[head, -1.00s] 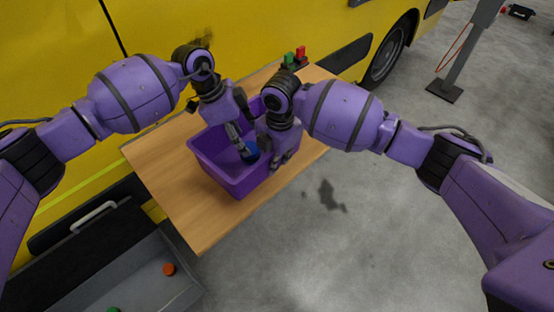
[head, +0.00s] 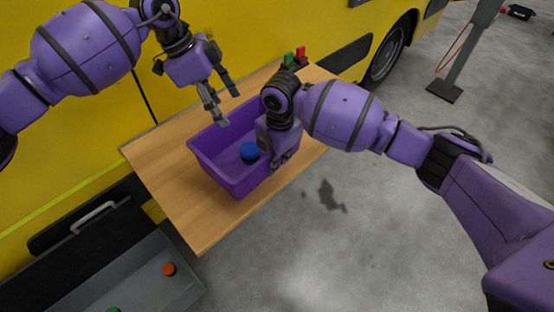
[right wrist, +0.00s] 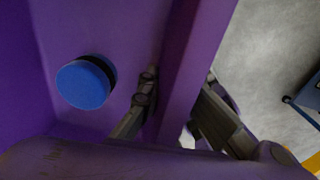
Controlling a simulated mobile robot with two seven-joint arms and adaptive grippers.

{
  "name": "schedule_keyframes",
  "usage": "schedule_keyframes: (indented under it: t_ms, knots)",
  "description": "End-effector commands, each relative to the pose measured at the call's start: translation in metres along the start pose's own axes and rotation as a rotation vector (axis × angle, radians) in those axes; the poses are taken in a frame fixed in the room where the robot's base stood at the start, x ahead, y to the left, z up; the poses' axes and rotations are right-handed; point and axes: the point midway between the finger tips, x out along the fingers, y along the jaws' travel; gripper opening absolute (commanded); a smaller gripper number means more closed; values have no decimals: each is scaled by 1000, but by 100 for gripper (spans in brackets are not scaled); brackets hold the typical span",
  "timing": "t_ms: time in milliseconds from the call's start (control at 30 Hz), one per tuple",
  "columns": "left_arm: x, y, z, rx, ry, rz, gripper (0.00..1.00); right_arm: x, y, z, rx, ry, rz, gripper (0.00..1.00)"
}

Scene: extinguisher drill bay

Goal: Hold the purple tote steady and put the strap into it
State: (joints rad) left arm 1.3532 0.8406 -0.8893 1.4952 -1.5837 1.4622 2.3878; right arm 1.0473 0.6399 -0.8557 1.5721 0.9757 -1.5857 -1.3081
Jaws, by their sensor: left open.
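The purple tote (head: 212,168) stands upright on the wooden table. A blue round piece with a dark band, which looks like the strap (head: 249,151), rests inside on the tote floor; it also shows in the right wrist view (right wrist: 83,84). My left gripper (head: 229,108) is open and empty, raised above the tote's far left side, apart from the strap. My right gripper (head: 279,160) is at the tote's right wall. In the right wrist view its fingers lie on both sides of that wall (right wrist: 197,60), shut on it. Part of the right rim is hidden by this gripper.
The wooden table (head: 165,165) is bare to the left of the tote. Green (head: 289,58) and red (head: 301,53) items stand at its back. A yellow vehicle (head: 240,30) borders the table's far side. A grey drawer (head: 140,280) holding an orange item (head: 169,269) is at lower left.

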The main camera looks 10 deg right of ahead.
Motion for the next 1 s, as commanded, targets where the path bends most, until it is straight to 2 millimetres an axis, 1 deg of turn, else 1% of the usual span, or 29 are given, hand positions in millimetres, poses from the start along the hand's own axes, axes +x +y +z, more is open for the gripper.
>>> schedule_keyframes:
  t_ms: [100, 133, 200, 300, 567, 667, 767, 1000]
  knots:
    - [0, 0, 0, 0, 0, -1, 62, -1, 1, 0, 0, 0, 2, 0]
    - [0, 0, 0, 0, 0, -1, 62, -1, 1, 0, 0, 0, 2, 6]
    - [0, 0, 0, 0, 0, -1, 62, -1, 1, 0, 0, 0, 2, 15]
    - [0, 0, 0, 0, 0, -1, 62, -1, 0, 0, 0, 0, 1, 27]
    - [0, 0, 0, 0, 0, 0, 62, 0, 0, 0, 0, 0, 0, 27]
    - [0, 0, 0, 0, 0, 0, 62, -5, 1, 0, 0, 0, 2, 27]
    - [0, 0, 0, 0, 0, 0, 62, -17, 1, 0, -2, -1, 2, 27]
    - [0, 0, 0, 0, 0, -1, 62, -68, 1, 1, -2, -2, 4, 27]
